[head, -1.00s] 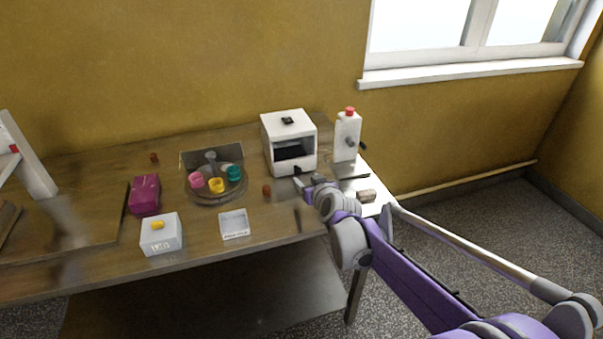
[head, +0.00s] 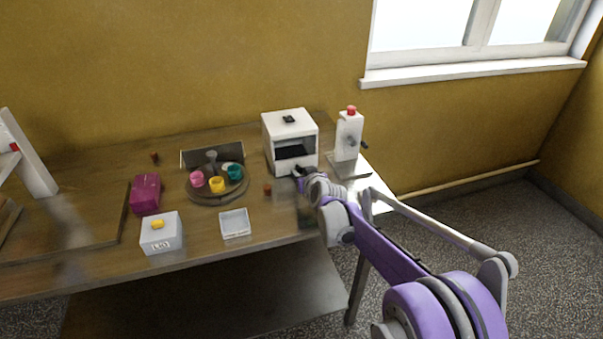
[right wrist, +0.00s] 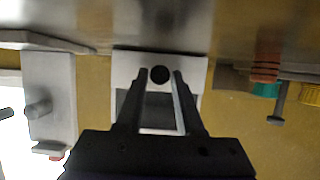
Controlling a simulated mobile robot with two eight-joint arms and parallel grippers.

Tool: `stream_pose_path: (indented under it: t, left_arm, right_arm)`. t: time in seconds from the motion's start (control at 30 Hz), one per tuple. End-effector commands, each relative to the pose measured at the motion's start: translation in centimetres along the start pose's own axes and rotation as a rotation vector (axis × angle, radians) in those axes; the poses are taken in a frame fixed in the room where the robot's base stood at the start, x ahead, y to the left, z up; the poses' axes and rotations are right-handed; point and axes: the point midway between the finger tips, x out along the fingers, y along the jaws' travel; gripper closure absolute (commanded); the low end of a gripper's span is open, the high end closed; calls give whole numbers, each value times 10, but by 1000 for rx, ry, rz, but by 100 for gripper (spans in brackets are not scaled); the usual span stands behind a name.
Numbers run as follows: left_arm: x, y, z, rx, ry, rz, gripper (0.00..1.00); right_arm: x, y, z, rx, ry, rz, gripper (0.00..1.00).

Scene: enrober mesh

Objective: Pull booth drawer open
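The booth (head: 291,130) is a white box with a dark opening in its front, standing at the back right of the table. In the right wrist view, which shows it upside down, the booth (right wrist: 118,72) has a dark round knob (right wrist: 160,75) on the front panel beside its opening. I take this panel for the drawer, and it looks flush with the booth. My right gripper (head: 303,174) is at the booth's lower front. In the right wrist view its fingers (right wrist: 160,78) are apart, one on each side of the knob. My left gripper is not in view.
A white stand with a red top (head: 348,135) is right of the booth. A round tray (head: 208,200) with coloured cups, a small brown cylinder (head: 267,189), a clear dish (head: 234,223), a lidded white box (head: 161,234) and a magenta box (head: 145,193) are to the left.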

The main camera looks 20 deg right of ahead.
Motion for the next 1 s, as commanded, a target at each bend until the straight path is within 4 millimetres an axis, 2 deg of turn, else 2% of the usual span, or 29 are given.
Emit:
stream_pose_path:
  t: [0.03,0.17,0.2,1.0]
  left_arm:
    - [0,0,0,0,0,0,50]
    - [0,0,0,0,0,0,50]
    - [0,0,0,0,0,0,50]
    - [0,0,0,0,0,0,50]
  right_arm:
    - [0,0,0,0,0,0,75]
    - [0,0,0,0,0,0,98]
    - [0,0,0,0,0,0,100]
    - [0,0,0,0,0,0,100]
